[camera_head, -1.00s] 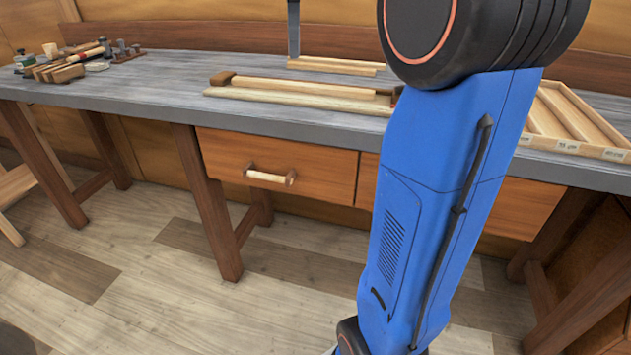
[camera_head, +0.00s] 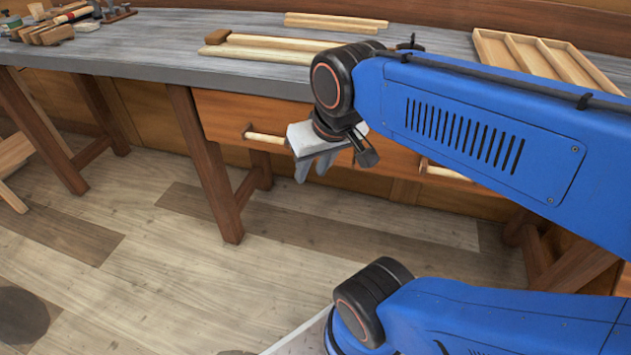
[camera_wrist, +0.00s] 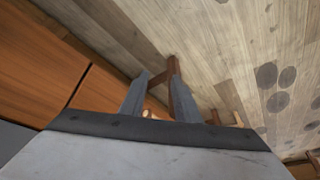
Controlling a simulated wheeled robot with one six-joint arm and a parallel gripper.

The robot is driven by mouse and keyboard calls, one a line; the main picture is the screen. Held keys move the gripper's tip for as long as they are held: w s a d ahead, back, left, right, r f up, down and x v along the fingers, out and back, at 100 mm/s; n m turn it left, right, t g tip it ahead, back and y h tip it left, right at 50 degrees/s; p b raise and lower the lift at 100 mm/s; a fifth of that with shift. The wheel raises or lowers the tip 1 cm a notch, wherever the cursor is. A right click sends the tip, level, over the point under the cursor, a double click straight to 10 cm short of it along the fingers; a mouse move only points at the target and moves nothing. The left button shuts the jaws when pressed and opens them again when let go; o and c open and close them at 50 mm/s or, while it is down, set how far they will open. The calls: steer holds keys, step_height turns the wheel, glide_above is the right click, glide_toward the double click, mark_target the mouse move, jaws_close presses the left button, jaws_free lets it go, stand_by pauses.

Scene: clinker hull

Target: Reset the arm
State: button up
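My gripper (camera_head: 312,173) hangs in front of the workbench drawers in the head view, below the bench top's front edge. Its two fingers point down toward the floor. In the wrist view the two grey fingers (camera_wrist: 160,90) stand apart with nothing between them. My blue arm reaches in from the right and is folded, with one link above the other.
The workbench (camera_head: 130,58) carries wooden strips (camera_head: 262,53), a divided wooden tray (camera_head: 540,60) at the right and hand tools (camera_head: 60,22) at the far left. A drawer handle (camera_head: 264,138) is close beside my gripper. The plank floor (camera_head: 190,260) is mostly clear.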

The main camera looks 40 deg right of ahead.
steer(key=f, duration=0.1)
steer(key=s+f+n, duration=0.1)
steer(key=shift+s+a+f+n, duration=0.15)
steer(key=shift+s+f+n, duration=0.15)
steer(key=shift+f, duration=0.05)
stand_by(1.2)
